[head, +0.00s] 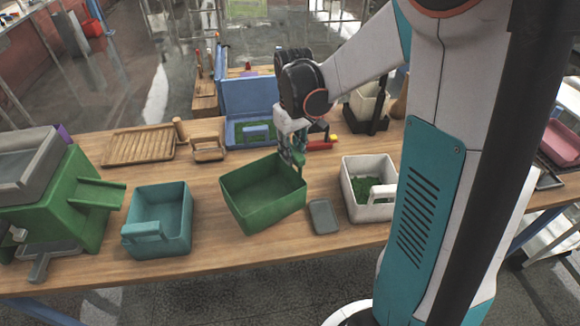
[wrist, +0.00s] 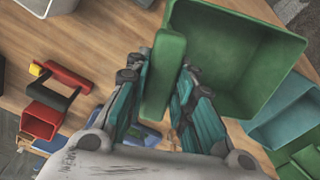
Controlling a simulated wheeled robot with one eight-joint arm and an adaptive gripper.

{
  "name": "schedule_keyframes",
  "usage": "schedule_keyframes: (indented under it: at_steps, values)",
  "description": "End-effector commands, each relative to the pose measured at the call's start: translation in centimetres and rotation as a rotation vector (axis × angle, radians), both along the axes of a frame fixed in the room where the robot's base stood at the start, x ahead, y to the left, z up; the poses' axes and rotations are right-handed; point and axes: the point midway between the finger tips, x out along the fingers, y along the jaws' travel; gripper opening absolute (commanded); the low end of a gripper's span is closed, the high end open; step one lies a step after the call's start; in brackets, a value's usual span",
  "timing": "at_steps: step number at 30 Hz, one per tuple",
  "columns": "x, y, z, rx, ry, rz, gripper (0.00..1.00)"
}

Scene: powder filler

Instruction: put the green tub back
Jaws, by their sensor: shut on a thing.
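The green tub (head: 268,212) is an open, empty-looking box at the middle of the table in the head view. It is turned askew and looks slightly tilted; I cannot tell whether its base touches the table. My gripper (head: 297,158) reaches down to its back right corner. In the wrist view the green tub (wrist: 240,55) fills the upper right, and its green handle (wrist: 160,75) lies between the two fingers of my gripper (wrist: 158,88). The fingers are shut on that handle.
A teal tub (head: 158,228) stands to the left, near the green machine (head: 75,205). A white tub (head: 352,185) with green contents and a small grey piece (head: 323,216) are to the right. A blue case (head: 250,97) and wooden tray (head: 140,146) lie behind.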

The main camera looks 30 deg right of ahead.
Motion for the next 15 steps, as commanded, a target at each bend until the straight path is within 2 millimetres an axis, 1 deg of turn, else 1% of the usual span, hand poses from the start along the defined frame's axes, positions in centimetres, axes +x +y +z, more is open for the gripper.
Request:
schedule_keyframes:
  at_steps: [1, 3, 8, 15]
  values:
    - [0.0, 0.0, -0.8, 0.000, 0.000, 0.000, 0.00]
    - [0.0, 0.0, -1.4, 0.000, 0.000, 0.000, 0.00]
    - [0.0, 0.0, -2.2, 0.000, 0.000, 0.000, 0.00]
    - [0.0, 0.0, -5.3, 0.000, 0.000, 0.000, 0.00]
